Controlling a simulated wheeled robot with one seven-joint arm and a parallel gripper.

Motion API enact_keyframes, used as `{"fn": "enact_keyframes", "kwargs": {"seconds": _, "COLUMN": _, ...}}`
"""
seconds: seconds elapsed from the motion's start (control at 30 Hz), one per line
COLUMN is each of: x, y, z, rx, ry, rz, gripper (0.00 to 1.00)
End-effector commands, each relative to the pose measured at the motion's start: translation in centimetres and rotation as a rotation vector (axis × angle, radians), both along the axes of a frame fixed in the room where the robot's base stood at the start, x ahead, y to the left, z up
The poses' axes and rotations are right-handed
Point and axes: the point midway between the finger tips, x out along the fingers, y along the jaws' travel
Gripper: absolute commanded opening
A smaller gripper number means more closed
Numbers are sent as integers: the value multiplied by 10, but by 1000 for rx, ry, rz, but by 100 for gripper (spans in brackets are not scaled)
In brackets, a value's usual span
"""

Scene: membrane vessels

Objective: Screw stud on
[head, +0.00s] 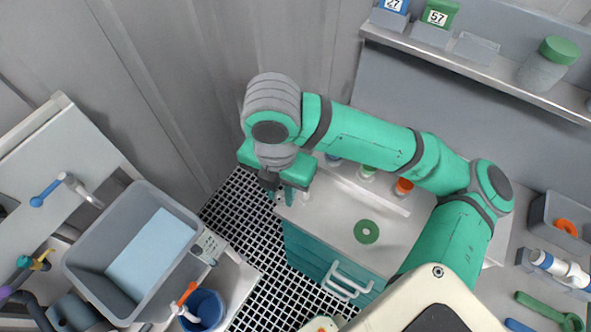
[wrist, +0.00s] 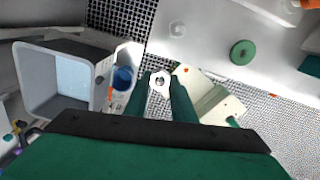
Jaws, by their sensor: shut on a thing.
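My gripper (head: 280,193) hangs over the left corner of the bench above the teal cabinet in the head view. In the wrist view my gripper (wrist: 160,88) is shut on a small pale metal piece with a dark round hole, which I take for the stud (wrist: 160,79). The stud sits between the two dark green fingertips. In the head view the stud is mostly hidden by the gripper and cannot be made out clearly. Whether it touches anything below it cannot be told.
A green ring (head: 366,231) lies on the grey bench. Coloured-capped bottles stand under my arm. A grey basin (head: 78,262) and blue cup (head: 203,308) are at the left. A shelf (head: 480,68) with jars runs at upper right. A green wrench (head: 548,308) lies at lower right.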

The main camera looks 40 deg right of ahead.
Motion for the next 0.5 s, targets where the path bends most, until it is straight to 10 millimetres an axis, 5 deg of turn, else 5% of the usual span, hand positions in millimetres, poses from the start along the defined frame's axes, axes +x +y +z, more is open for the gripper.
{"fn": "enact_keyframes", "kwargs": {"seconds": 0.5, "x": 13, "y": -82, "z": -12, "rx": -2, "ry": -1, "rz": 343, "gripper": 1}}
